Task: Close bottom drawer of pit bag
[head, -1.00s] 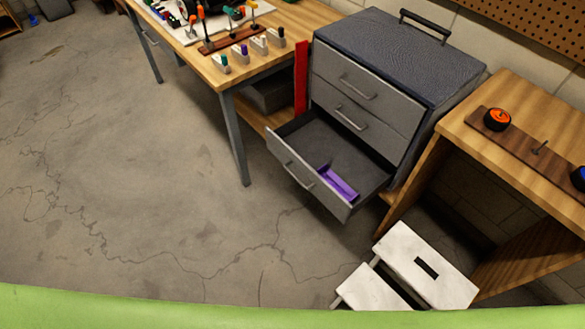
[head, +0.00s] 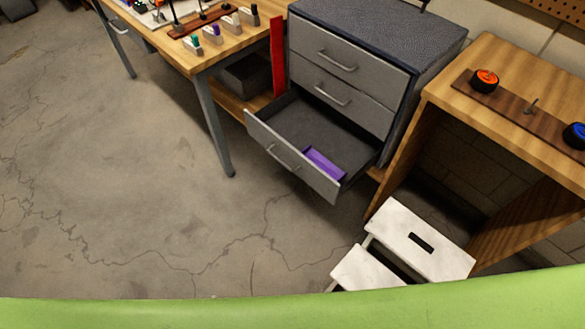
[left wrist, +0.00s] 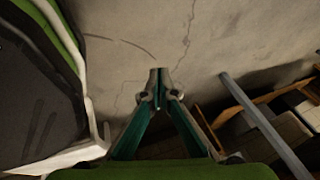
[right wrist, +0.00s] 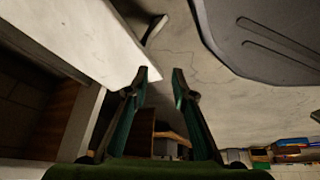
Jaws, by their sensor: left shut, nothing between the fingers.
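The pit bag (head: 362,62) is a grey drawer cabinet with a dark textured top and a black handle, near the upper middle of the head view. Its bottom drawer (head: 293,160) is pulled well out and holds a purple insert (head: 325,164). The two drawers above it are shut. Neither gripper shows in the head view. In the left wrist view my left gripper (left wrist: 158,88) is shut and empty, with concrete floor beyond it. In the right wrist view my right gripper (right wrist: 160,76) is open, with nothing between its fingertips.
A white step stool (head: 420,240) stands in front, right of the drawer. A wooden workbench (head: 215,50) is left of the pit bag, and a wooden table (head: 510,100) with wheels on it is right. The concrete floor (head: 130,180) at left is open.

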